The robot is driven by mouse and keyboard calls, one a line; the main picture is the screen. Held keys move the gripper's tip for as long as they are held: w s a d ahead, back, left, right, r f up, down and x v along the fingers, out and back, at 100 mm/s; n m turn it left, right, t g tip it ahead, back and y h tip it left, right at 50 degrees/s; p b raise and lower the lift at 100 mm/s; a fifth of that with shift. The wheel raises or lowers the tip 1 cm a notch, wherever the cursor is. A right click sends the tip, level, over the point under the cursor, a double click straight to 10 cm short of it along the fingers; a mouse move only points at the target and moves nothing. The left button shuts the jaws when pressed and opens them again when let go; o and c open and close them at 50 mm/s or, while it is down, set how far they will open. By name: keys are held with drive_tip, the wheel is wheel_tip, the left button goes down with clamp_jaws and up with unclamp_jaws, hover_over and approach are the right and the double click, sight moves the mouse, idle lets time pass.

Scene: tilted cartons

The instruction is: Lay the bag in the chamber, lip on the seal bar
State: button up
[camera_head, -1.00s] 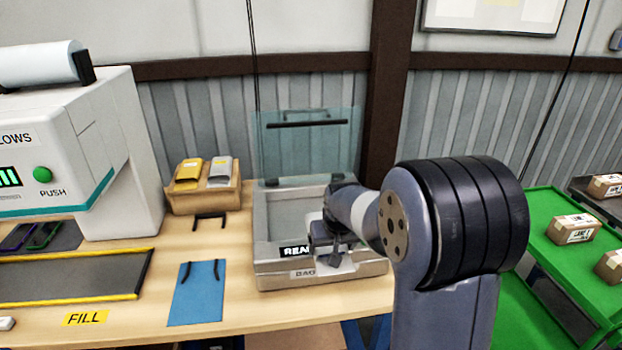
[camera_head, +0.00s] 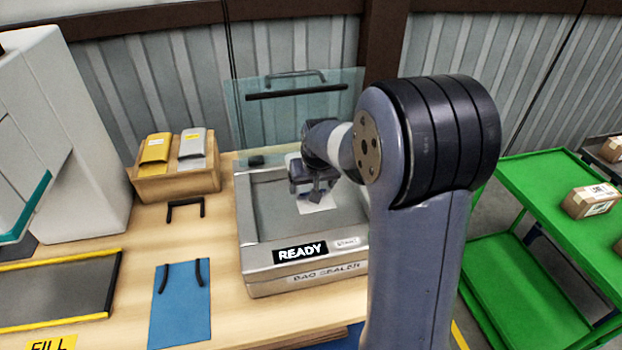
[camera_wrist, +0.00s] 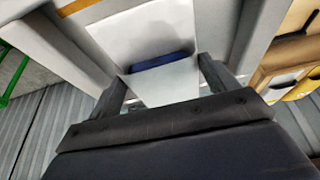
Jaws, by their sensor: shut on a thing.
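The bag sealer (camera_head: 244,235) stands on the bench with its clear lid (camera_head: 300,110) raised at the back and a READY display on its front. A pale bag (camera_head: 318,204) hangs at my gripper (camera_head: 316,194), over the chamber's inside. In the wrist view, the white bag (camera_wrist: 145,35) lies between the two fingers of my gripper (camera_wrist: 165,78), with a dark blue band across it. I cannot tell whether the bag touches the chamber floor. The seal bar is not clearly visible; my arm covers the chamber's right part.
A wooden box (camera_head: 180,183) with yellow and grey packets stands left of the sealer. A blue mat (camera_head: 180,310) with black prongs lies in front of that box. A yellow-edged tray (camera_head: 60,290) is at the left, and a green cart (camera_head: 540,195) with cartons is at the right.

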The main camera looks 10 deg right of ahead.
sight(311, 217)
drive_tip(key=shift+f+b, duration=3.35)
drive_tip(key=shift+f, duration=1.65)
drive_tip(key=shift+f, duration=0.25)
drive_tip(key=o, duration=0.8)
drive_tip(key=shift+c, duration=0.3)
drive_tip(key=shift+r+p, duration=2.95)
drive_tip(key=shift+r, duration=1.6)
drive_tip(key=shift+f, duration=0.2)
wheel_tip(311, 217, down, 8)
drive_tip(key=b, duration=0.6)
drive_tip(key=shift+f, duration=0.25)
